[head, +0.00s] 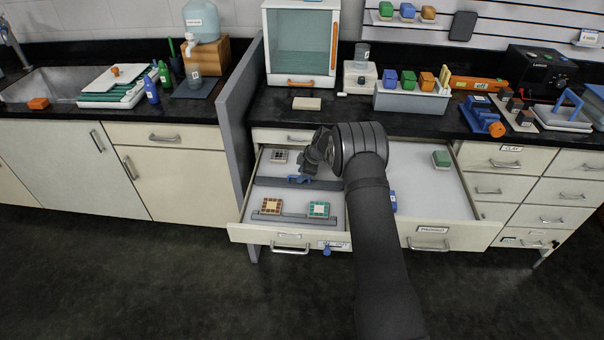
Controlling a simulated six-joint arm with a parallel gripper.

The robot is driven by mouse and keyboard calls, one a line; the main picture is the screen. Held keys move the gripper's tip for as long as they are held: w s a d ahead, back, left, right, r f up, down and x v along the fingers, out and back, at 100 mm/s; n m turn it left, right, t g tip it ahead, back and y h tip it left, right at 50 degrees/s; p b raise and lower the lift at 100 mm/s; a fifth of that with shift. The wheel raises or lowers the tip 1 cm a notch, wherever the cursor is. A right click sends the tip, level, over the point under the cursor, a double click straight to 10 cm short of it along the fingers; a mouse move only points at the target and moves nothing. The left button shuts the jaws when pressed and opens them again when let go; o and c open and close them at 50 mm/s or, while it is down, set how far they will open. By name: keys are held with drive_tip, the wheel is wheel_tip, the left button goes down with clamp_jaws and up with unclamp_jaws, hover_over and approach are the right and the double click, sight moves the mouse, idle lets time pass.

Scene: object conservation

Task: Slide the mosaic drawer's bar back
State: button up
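The open mosaic drawer (240,216) is at centre left. A dark bar (270,182) lies across it from side to side, about halfway along its depth, with a small blue piece (299,179) at its middle. A grey-and-white mosaic tile (278,157) lies behind the bar. My gripper (306,173) is low over the bar at the blue piece. The fingers are small and partly hidden, so neither their opening nor contact is clear.
A second open drawer (480,234) on the right holds a green-topped block (441,160) and a blue item (393,202) partly behind my arm. A grey upright panel (236,115) borders the mosaic drawer's left. The counter behind carries a glass-fronted cabinet (300,45) and a grey bin (412,102).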

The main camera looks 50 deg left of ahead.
drive_tip(key=shift+r, duration=0.1)
drive_tip(key=v, duration=1.7)
drive_tip(key=shift+d, duration=0.2)
drive_tip(key=shift+s+r, duration=0.1)
drive_tip(key=x, duration=1.7)
drive_tip(key=shift+a+f, duration=0.2)
